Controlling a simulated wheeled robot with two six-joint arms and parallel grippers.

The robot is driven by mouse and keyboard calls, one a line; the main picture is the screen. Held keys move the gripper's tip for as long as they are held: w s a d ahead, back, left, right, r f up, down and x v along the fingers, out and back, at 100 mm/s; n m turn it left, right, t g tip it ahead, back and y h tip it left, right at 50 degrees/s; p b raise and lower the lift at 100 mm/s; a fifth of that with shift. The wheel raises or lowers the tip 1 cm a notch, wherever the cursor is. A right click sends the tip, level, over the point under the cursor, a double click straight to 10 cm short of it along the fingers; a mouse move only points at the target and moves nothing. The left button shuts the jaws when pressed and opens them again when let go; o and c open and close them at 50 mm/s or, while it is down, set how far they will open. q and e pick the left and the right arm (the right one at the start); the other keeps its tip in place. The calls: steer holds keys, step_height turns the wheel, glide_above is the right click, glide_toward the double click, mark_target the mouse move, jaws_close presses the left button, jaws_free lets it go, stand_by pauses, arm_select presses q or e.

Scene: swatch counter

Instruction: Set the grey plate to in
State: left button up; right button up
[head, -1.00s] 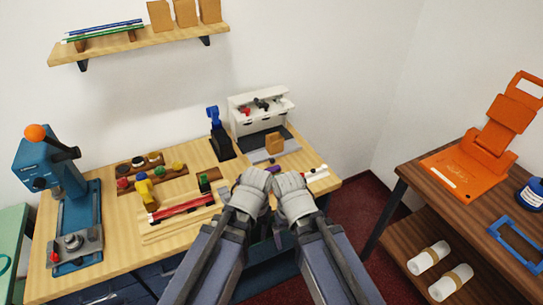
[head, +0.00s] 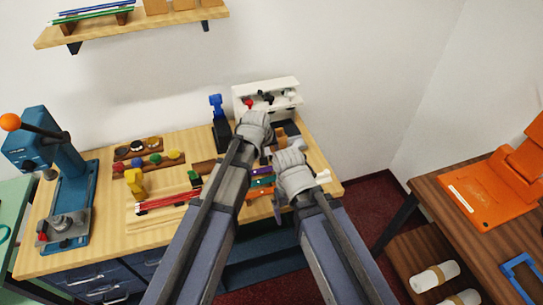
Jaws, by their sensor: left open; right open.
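The grey plate (head: 266,151) lies at the front of a white unit (head: 266,92) with red and dark knobs, at the back right of the counter. Only slivers of the plate show between my grippers, so how far out it sits cannot be told. A brown block (head: 283,137) stands by it. My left gripper (head: 256,120) is open, over the left part of the unit's front. My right gripper (head: 289,153) is open, lower and to the right, over the plate's front side. Whether either touches the plate cannot be told; the fingertips are hardly visible.
A blue upright tool (head: 218,110) stands just left of the unit. Coloured pieces (head: 262,181) lie between my arms. Further left are a rack of knobs (head: 150,160), a yellow figure (head: 135,184) and a teal press (head: 60,170). A shelf hangs above.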

mark_target(272, 158)
arm_select(q)
steer(key=b+x, duration=0.6)
steer(key=x, duration=0.1)
steer(key=shift+w+d+f+b, duration=0.1)
steer(key=shift+w+f+b, duration=0.05)
steer(key=shift+f+b, duration=0.25)
steer(key=shift+r, duration=0.1)
jaws_close()
stand_by(1.1)
